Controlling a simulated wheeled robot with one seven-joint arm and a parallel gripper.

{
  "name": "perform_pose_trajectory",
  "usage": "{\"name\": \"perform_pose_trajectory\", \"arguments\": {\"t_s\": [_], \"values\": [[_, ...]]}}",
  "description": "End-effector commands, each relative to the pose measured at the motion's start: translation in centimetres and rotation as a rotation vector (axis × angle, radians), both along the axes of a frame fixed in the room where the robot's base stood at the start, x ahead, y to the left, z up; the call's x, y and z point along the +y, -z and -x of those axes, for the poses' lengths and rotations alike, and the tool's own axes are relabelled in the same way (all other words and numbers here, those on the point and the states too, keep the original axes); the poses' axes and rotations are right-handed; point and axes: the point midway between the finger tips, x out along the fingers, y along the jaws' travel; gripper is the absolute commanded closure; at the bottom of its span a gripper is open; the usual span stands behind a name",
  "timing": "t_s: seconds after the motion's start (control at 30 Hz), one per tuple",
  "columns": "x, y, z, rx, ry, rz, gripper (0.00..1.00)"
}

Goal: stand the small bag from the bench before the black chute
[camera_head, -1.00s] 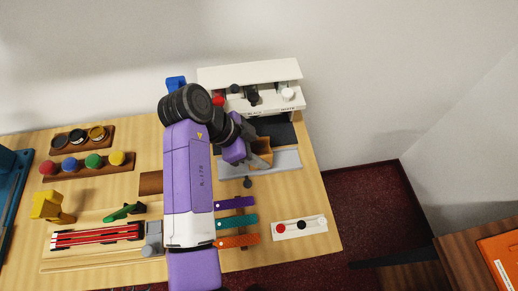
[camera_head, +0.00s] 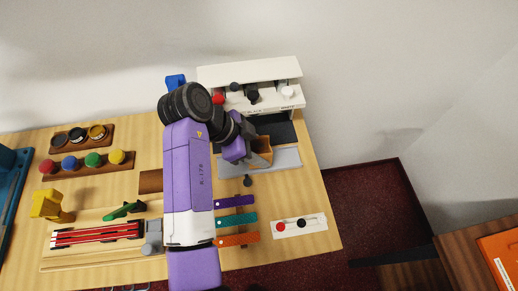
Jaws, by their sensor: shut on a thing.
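A small brown open-topped bag (camera_head: 264,144) is at my gripper (camera_head: 254,154), which is shut on it. The bag looks upright, over or on the grey strip (camera_head: 287,160) in front of the white chute unit (camera_head: 282,68). Whether its base touches the strip is hard to tell. The black chute (camera_head: 253,96) is the middle one on the unit, behind the bag, between a red and a white one. My arm hides part of the unit's left side, and the fingertips are partly hidden.
A dark mat (camera_head: 283,132) lies between unit and strip. Purple, teal and orange swatches (camera_head: 236,219) lie in front. A white plate (camera_head: 297,227) with red and black dots is at the right. Racks of coloured knobs (camera_head: 91,164) stand at the left. The bench's right edge is close.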

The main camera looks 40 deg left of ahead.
Motion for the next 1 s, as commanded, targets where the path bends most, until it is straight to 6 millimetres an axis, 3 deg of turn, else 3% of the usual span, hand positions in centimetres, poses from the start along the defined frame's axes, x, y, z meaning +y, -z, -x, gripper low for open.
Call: {"name": "perform_pose_trajectory", "arguments": {"t_s": [1.0], "values": [[0.0,1.1,0.0,0.000,0.000,0.000,0.93]]}}
